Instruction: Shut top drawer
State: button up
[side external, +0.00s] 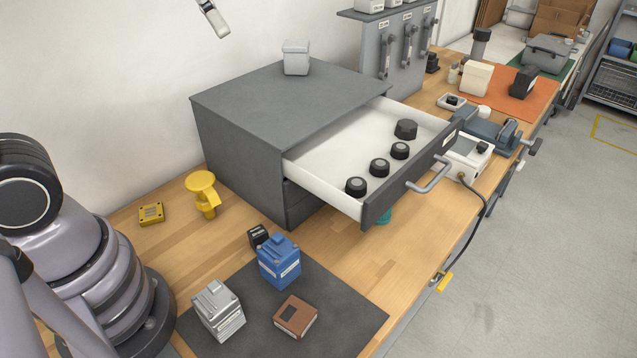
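A grey drawer cabinet (250,130) stands on the wooden bench against the wall. Its top drawer (330,160) is pulled well out toward the lower right, showing a white inside. The drawer has a dark front panel and a silver bar handle (432,176). Several black knobs (379,167) lie in the drawer. A lower drawer below it appears shut. My arm's lower links show at the left edge.
A dark mat (340,310) in front holds a blue box (279,262), a silver block (218,310) and a brown box (296,316). A yellow stand (203,194) is left of the cabinet. A white device (468,158) and a vise (490,130) are beyond the drawer front.

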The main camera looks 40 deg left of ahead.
jog(key=w+d+m, duration=0.1)
jog(key=w, duration=0.2)
jog(key=w+d+f+m+g+h, duration=0.1)
jog(key=w+d, duration=0.1)
jog(key=w, duration=0.1)
jog(key=w+d+m, duration=0.1)
jog(key=w+d, duration=0.1)
jog(key=w, duration=0.1)
jog(key=shift+w+d+f+m+h, duration=0.2)
jog(key=shift+f+m+h, duration=0.1)
jog(key=shift+f, duration=0.1)
grip_shut()
jog(key=w+d+f+m+g+h, duration=0.35)
jog(key=w+d+f+m, duration=0.55)
jog(key=w+d+f, duration=0.75)
jog(key=x, duration=1)
jog(key=shift+t+h, duration=0.35)
jog(key=shift+w+a+f, duration=0.1)
jog(key=shift+a+f, duration=0.1)
jog(key=shift+a, duration=0.5)
jog(key=shift+w+a+f, duration=0.1)
jog(key=shift+a+f, duration=0.15)
jog(key=shift+a, duration=0.45)
jog(key=shift+w+a+f, duration=0.1)
jog(key=shift+a+f, duration=0.1)
jog(key=shift+a, duration=0.55)
jog(key=shift+a, duration=0.1)
